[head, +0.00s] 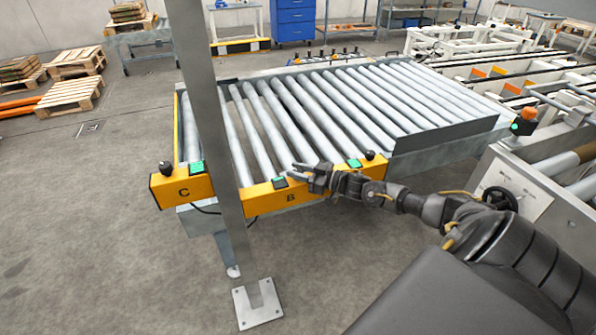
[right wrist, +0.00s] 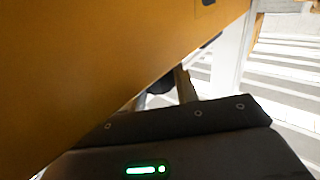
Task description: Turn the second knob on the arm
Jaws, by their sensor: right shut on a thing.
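A yellow control bar runs along the near end of the roller conveyor, with a left section marked C (head: 170,192) and a section marked B (head: 262,200). A black knob (head: 165,168) stands on the left section and another black knob (head: 370,155) near the right end. My right gripper (head: 298,172) is at the middle of the bar, right of the letter B, shut on what seems to be the middle knob, which its fingers hide. In the right wrist view the yellow bar (right wrist: 110,70) fills the upper left, and the fingertips are mostly hidden. My left gripper is not in view.
Small green-lit panels (head: 196,168) sit beside the knobs. A grey upright post (head: 212,110) stands in front of the bar, with a floor plate (head: 257,304) below. The rollers (head: 330,100) are empty. Grey machinery (head: 530,190) stands at right.

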